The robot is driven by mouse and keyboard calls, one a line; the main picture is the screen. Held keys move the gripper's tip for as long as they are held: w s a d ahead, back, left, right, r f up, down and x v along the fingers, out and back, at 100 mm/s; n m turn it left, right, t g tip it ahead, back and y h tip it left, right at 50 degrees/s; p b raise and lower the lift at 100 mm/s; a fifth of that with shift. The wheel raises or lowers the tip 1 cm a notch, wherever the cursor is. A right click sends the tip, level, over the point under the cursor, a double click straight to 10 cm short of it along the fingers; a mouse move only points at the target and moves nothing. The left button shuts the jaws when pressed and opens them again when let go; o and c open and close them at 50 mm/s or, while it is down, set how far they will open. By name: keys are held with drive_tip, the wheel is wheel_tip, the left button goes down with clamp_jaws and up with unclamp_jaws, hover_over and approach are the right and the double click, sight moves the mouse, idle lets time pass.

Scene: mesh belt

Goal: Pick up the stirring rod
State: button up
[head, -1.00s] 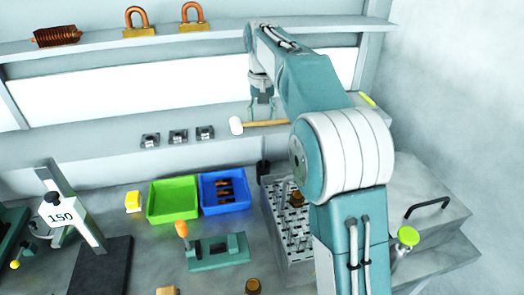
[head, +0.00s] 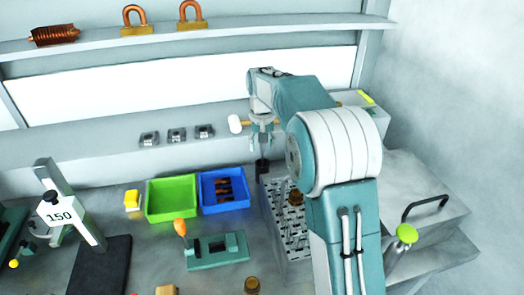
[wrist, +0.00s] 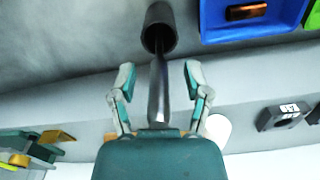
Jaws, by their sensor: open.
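The stirring rod (wrist: 158,95) is a slim grey metal rod, its far end inside a dark cylindrical holder (wrist: 160,28) in the wrist view. My gripper (wrist: 158,82) is open, with one finger on each side of the rod and a gap to both. In the head view my gripper (head: 262,148) points down over the dark holder (head: 262,168), just right of the blue bin. The rod is too small to make out clearly there. Its near end is hidden behind my gripper's body in the wrist view.
The blue bin (head: 203,203) with copper parts and the green bin (head: 151,213) stand left of the holder. A metal rack (head: 268,227) is close in front. A white-headed mallet (head: 235,124) lies on the ledge behind, beside small metal blocks (head: 177,135).

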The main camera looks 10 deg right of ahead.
drive_tip(key=shift+f, duration=0.15)
drive_tip(key=shift+c, duration=0.3)
clamp_jaws()
wheel_tip(320, 180, up, 10)
drive_tip(key=shift+r, duration=0.1)
